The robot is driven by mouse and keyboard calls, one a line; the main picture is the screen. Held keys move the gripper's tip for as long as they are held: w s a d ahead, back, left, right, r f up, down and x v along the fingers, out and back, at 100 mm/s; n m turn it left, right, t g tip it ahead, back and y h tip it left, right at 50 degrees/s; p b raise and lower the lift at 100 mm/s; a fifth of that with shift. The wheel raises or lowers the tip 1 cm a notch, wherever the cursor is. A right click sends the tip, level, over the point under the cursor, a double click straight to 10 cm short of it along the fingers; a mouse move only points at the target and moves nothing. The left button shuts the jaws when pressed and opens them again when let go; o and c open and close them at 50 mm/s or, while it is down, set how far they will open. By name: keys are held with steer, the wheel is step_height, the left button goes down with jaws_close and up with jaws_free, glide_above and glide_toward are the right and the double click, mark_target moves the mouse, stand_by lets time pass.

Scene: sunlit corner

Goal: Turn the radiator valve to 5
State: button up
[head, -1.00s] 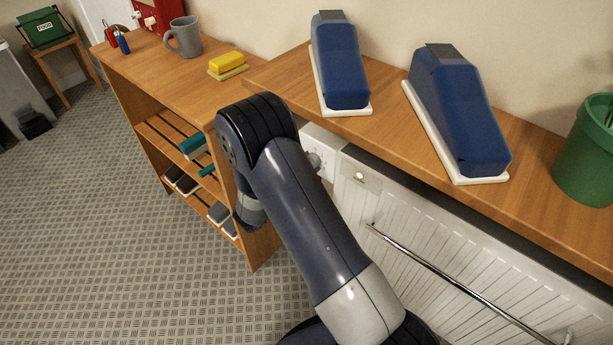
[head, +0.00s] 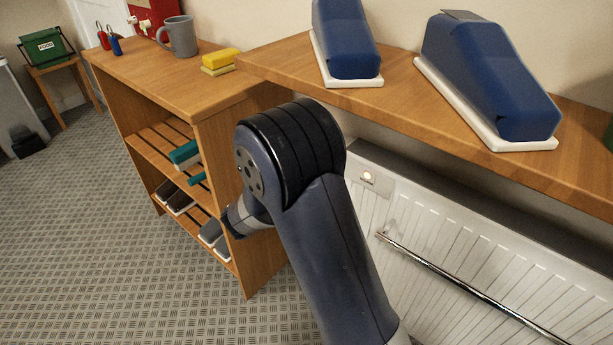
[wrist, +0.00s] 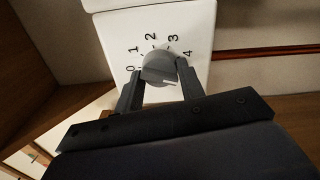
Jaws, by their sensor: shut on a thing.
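In the wrist view the radiator valve is a grey round knob (wrist: 158,66) on a white plate (wrist: 205,32). The numbers 0, 1, 2, 3 and 4 show in an arc around its far side; no 5 is visible. My gripper (wrist: 160,74) is shut on the knob, one dark finger on each side. In the head view my arm hides the valve and my gripper.
A white radiator (head: 440,240) with a chrome rail (head: 465,282) stands under a wooden shelf (head: 425,105) holding blue-covered items (head: 485,75). A wooden shelf unit (head: 262,240) stands left of my arm. The floor (head: 90,230) at left is clear.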

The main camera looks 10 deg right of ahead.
steer(key=shift+f, duration=0.1)
stand_by(0.4)
steer(key=o, duration=1)
steer(key=p+v, duration=0.2)
steer(key=v, duration=0.8)
steer(key=shift+s+a, duration=0.25)
steer(key=shift+a, duration=0.05)
steer(key=b+x, duration=0.2)
steer(key=x, duration=0.9)
